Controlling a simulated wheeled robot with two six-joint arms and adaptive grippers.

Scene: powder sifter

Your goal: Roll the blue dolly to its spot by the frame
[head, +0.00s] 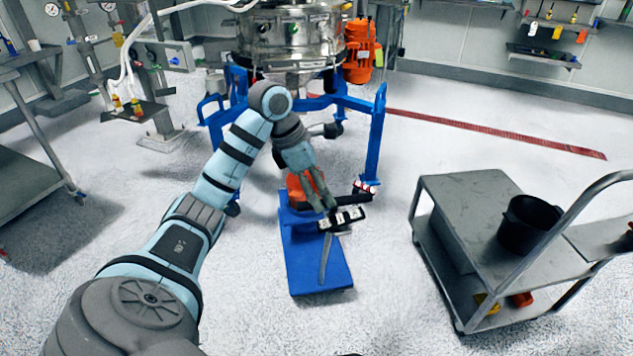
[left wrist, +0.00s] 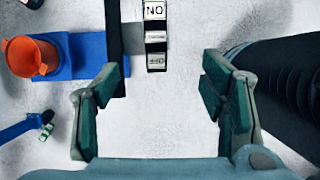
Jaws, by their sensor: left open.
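The blue dolly (head: 318,270) is a flat plate on the floor in front of the blue frame (head: 375,140), its far end near the frame's legs. An orange bucket (head: 300,190) stands on its far part; the bucket (left wrist: 30,57) and blue plate (left wrist: 85,55) also show in the left wrist view. A grey bar (head: 326,258) rises over the plate towards a black box with white ON and OFF labels (head: 348,217). My left gripper (head: 325,203) is open beside this box. In the left wrist view the box (left wrist: 156,38) lies just ahead, between the open fingers (left wrist: 166,76).
The steel sifter (head: 290,38) with an orange motor (head: 361,52) sits on the frame. A grey cart (head: 465,190) with a black pot (head: 528,222) stands at the right. A grey table (head: 30,185) is at the left. Floor between dolly and cart is clear.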

